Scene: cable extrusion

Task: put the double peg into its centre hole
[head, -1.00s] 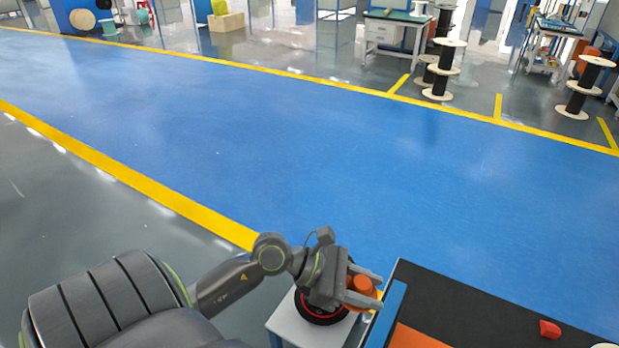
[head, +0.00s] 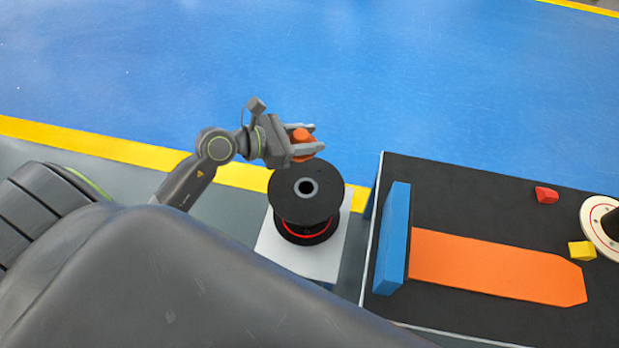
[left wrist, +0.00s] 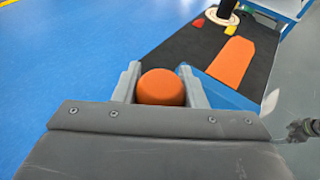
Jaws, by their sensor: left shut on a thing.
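My left gripper (head: 304,142) is shut on an orange peg (head: 302,136), held in the air just beyond and above a black spool. In the left wrist view the rounded orange end of the peg (left wrist: 160,88) shows between the two grey fingers (left wrist: 160,84). The rest of the peg is hidden by the gripper. The black spool (head: 306,188) stands upright on a white stand (head: 270,240). It has a round grey-rimmed centre hole (head: 307,187) facing up and a red ring low down.
A black-topped table (head: 450,190) stands to the right, with a blue upright block (head: 396,238), a long orange board (head: 490,266), a red piece (head: 546,195), a yellow piece (head: 582,250) and a pale spool flange (head: 592,214). Open blue floor lies beyond.

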